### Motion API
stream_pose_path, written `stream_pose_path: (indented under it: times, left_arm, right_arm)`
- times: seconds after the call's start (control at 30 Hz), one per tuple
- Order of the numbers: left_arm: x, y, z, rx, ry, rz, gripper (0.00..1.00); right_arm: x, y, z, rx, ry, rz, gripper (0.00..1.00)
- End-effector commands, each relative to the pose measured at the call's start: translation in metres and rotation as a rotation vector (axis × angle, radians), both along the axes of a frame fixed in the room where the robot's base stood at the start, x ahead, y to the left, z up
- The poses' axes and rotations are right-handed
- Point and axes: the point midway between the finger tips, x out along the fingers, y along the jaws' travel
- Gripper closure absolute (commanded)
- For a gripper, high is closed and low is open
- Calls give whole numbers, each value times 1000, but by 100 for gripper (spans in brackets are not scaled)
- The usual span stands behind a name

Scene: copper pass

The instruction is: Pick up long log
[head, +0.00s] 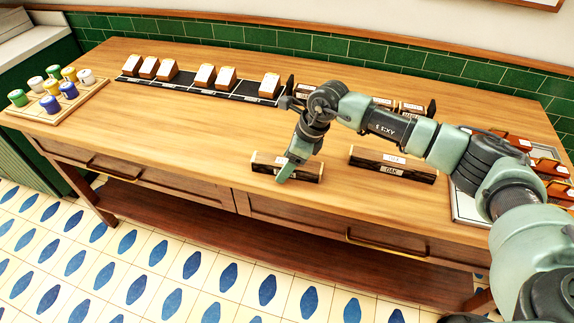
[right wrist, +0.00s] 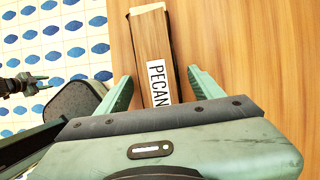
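A dark log (head: 264,166) lies on the wooden table near its front edge. In the right wrist view the same log (right wrist: 152,42) shows a white PECAN label. My right gripper (right wrist: 160,75) is open, with one finger on each side of the log's labelled part and gaps between. In the head view my right gripper (head: 287,172) hides part of this log. A second, longer-looking log (head: 393,172) labelled OAK lies to its right, apart from it. My left gripper (right wrist: 38,83) shows small at the left of the right wrist view, empty, its fingers apart.
A black rack (head: 240,92) with several wooden blocks stands along the back. More labelled logs (head: 412,107) lie behind my right arm. A tray of coloured cups (head: 72,100) is at the left, and a tray (head: 463,205) at the right. The table's left middle is clear.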

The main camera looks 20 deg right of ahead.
Motion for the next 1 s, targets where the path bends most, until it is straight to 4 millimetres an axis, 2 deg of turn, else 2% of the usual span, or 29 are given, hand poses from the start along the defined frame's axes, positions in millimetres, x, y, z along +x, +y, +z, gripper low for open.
stream_pose_path:
  times: [0.03,0.2,0.23,0.53,0.67,0.83,1.0]
  left_arm:
    - [-4,0,0,0,6,0,64]
    - [-16,1,-1,2,23,1,64]
    - [-17,1,-1,2,25,1,64]
    - [-18,2,-2,3,27,2,64]
    - [-17,2,-4,3,26,3,64]
    - [-15,2,-10,3,23,3,64]
    - [-14,1,-20,2,21,3,64]
  right_arm:
    - [0,0,0,0,0,0,47]
    - [0,0,0,0,0,0,94]
    - [0,0,0,0,0,0,100]
    - [0,0,3,2,-2,0,100]
    - [1,0,10,2,-3,1,100]
    - [1,0,34,3,-7,1,100]
    - [2,1,78,3,-10,1,100]
